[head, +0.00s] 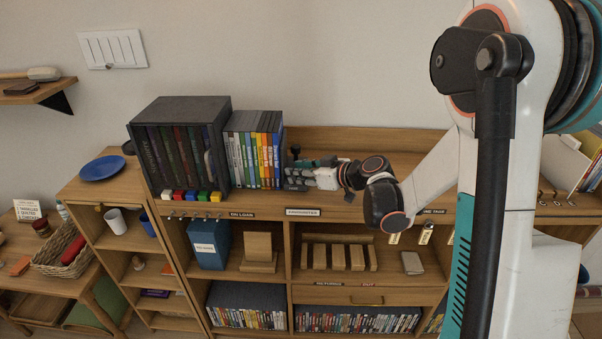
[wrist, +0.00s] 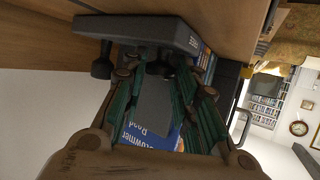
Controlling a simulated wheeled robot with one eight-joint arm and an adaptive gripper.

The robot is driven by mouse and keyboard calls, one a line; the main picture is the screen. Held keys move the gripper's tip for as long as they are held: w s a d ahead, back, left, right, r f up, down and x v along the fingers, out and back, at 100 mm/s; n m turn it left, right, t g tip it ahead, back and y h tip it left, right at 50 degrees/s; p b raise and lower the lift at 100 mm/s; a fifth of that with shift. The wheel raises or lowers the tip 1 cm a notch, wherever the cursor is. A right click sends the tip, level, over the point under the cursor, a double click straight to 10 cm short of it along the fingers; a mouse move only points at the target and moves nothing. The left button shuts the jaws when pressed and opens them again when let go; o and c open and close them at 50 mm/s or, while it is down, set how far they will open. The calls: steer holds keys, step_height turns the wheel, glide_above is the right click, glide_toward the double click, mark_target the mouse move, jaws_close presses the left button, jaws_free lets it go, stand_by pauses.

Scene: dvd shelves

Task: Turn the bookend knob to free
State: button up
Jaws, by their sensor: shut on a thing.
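The dark grey bookend (wrist: 140,28) crosses the top of the wrist view, beside the DVD row. A black knob (wrist: 160,66) on it sits between the fingertips of my gripper (wrist: 163,80). My gripper is shut on this knob; the fingers partly hide it. A second black knob (wrist: 102,64) stands to the left, outside the fingers. In the head view my gripper (head: 299,174) is at the right end of the DVD row (head: 253,158) on the shelf top. The bookend is mostly hidden there, and the knob's setting cannot be read.
A dark case of books (head: 180,108) stands left of the DVDs, with several coloured blocks before it. A blue DVD cover (wrist: 165,140) shows between my fingers in the wrist view. The shelf top (head: 330,196) has some bare wood to the right of the gripper.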

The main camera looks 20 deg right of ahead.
stand_by(0.3)
steer(key=o, duration=1)
steer(key=shift+h, duration=0.3)
steer(key=v, duration=1.2)
steer(key=shift+f, duration=0.1)
